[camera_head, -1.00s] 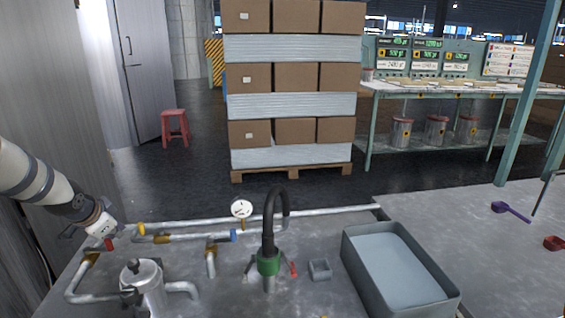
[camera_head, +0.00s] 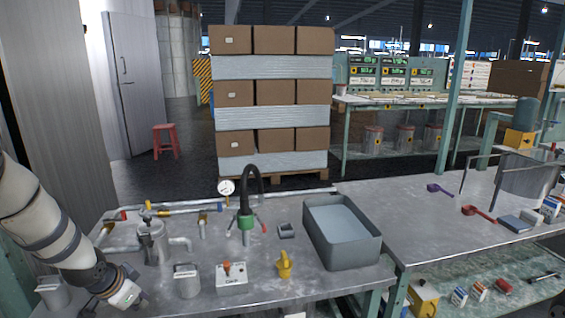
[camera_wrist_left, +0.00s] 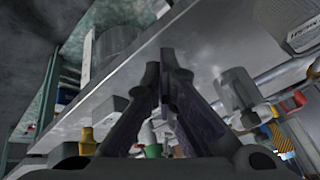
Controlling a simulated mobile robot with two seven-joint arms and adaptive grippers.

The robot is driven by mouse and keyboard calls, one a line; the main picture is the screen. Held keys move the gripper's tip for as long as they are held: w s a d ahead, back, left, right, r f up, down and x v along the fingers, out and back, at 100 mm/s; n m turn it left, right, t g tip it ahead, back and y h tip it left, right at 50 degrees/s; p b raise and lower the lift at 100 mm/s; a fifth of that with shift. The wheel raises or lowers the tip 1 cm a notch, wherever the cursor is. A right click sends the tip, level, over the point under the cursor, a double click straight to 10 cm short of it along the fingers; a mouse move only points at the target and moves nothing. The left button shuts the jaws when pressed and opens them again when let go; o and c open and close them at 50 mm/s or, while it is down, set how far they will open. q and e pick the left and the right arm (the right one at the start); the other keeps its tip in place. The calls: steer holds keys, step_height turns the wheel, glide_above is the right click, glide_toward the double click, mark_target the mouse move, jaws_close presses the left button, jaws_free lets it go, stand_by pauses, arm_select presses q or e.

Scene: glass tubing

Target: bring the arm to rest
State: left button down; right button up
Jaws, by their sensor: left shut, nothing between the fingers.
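My left arm comes in from the left in the head view. Its gripper (camera_head: 132,284) is at the front left of the metal bench (camera_head: 225,289). The left wrist view shows the two dark fingers of this gripper (camera_wrist_left: 166,62) with their tips together and nothing between them. A metal canister (camera_head: 186,281) stands just right of the gripper in the head view, apart from it. My right gripper is in neither view.
Pipes and a lidded pot (camera_head: 153,243) stand behind the gripper. A black tap with a green collar (camera_head: 246,222), a switch box (camera_head: 231,273), a yellow object (camera_head: 284,264) and a grey basin (camera_head: 367,250) stand farther right. A pallet of boxes (camera_head: 270,145) stands behind the bench.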

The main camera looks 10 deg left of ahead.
arm_select(q)
steer(key=s+d+f+n+g+h, duration=0.1)
steer(key=s+d+f+g, duration=0.1)
steer(key=s+d+f, duration=0.5)
steer(key=s+d+f+n+g+h, duration=0.1)
steer(key=s+d+f, duration=0.3)
steer(key=s+d, duration=0.45)
steer(key=s+d+n+g, duration=0.1)
steer(key=s+d+g, duration=0.1)
steer(key=s, duration=1)
steer(key=s+d+g, duration=0.2)
steer(key=s+d, duration=0.2)
steer(key=s, duration=0.7)
steer(key=shift+s+d+n+g+y, duration=0.3)
steer(key=shift+s+n+g+y, duration=0.1)
steer(key=shift+r, duration=0.1)
